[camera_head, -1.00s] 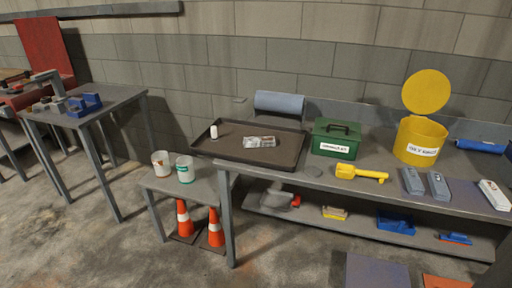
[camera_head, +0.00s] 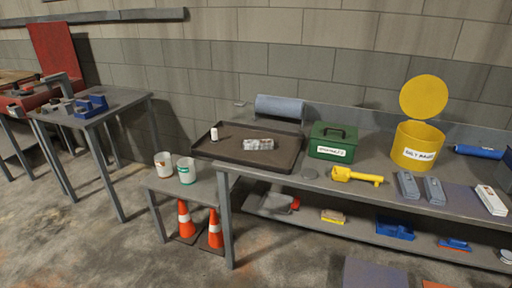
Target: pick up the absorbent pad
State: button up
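No thing is clearly marked as the absorbent pad, and I cannot tell which one it is. A grey-blue roll (camera_head: 279,107) lies at the back of the long bench, behind a dark shallow tray (camera_head: 222,158). A small crumpled-looking whitish-grey item (camera_head: 258,144) and a small white bottle (camera_head: 214,134) are in the tray. My gripper is not in view.
Right of the tray stand a green box (camera_head: 332,148) and a yellow open-lidded bin (camera_head: 416,150). A yellow tool (camera_head: 355,175) and grey blocks (camera_head: 408,186) lie in front. Orange cones (camera_head: 215,230) stand under a low table (camera_head: 204,190). Open floor (camera_head: 100,255) is at the lower left.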

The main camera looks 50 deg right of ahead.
aim_at(260, 144)
jog(key=z, duration=0.1)
jog(key=i, duration=0.95)
jog(key=u, duration=0.05)
